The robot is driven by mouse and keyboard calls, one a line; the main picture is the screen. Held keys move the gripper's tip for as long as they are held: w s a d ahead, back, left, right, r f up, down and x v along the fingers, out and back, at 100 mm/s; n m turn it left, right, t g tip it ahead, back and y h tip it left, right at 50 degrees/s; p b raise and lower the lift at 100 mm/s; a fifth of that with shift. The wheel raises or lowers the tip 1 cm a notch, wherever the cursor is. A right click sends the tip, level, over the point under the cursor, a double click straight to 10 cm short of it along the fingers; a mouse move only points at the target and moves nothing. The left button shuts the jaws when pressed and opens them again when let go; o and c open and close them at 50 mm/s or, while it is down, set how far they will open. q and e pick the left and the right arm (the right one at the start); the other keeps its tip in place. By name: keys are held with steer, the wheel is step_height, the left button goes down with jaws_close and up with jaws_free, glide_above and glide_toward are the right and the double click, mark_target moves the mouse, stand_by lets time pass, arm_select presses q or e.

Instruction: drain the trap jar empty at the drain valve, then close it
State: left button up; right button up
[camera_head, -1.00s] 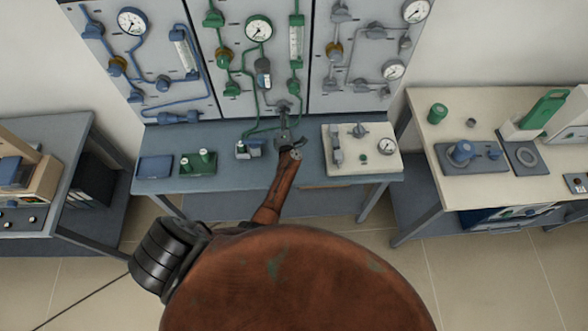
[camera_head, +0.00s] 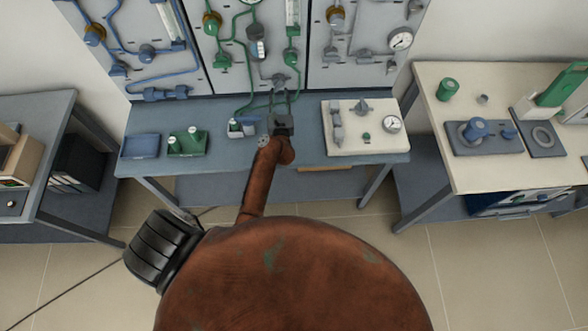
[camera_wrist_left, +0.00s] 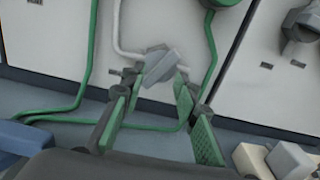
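The trap jar appears to be the small dark blue-grey cylinder (camera_head: 257,48) on the middle panel with green piping. Below it is a grey valve handle (camera_head: 279,80), likely the drain valve. It also shows in the left wrist view (camera_wrist_left: 162,67), tilted, with a pale pipe running up from it. My left gripper (camera_head: 279,95) points at the panel just below this handle. In the left wrist view its green-padded fingers (camera_wrist_left: 158,88) are apart, with the handle between or just beyond the tips; contact cannot be told. My right gripper is out of view.
Side tables stand left and right (camera_head: 440,110).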

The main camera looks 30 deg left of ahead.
arm_select(q)
steer(key=s+d+r+m+t+h, duration=0.1)
steer(key=s+d+m+t+h, duration=0.1)
steer(key=s+d+m+h, duration=0.65)
steer(key=s+d+r+m+t+h, duration=0.1)
steer(key=d+r+m+t+h, duration=0.3)
steer(key=m, duration=1)
steer(key=s+d+f+m+g, duration=0.1)
steer(key=s+f+m+g, duration=0.2)
steer(key=f+m, duration=0.1)
steer(key=s+d+f+m+g+h, duration=0.1)
steer(key=s+d+f+m+g, duration=0.1)
steer(key=s+f+m+g, duration=0.1)
steer(key=s+d+f+m+g+h, duration=0.1)
steer(key=s+d+f+m+g, duration=0.1)
steer(key=s+f+m, duration=0.3)
step_height(320, 180, down, 2)
steer(key=shift+s+d+f+g, duration=0.1)
steer(key=shift+d+g, duration=0.05)
steer(key=shift+g, duration=0.75)
steer(key=shift+s+f+m+g, duration=0.3)
steer(key=shift+f+m, duration=0.05)
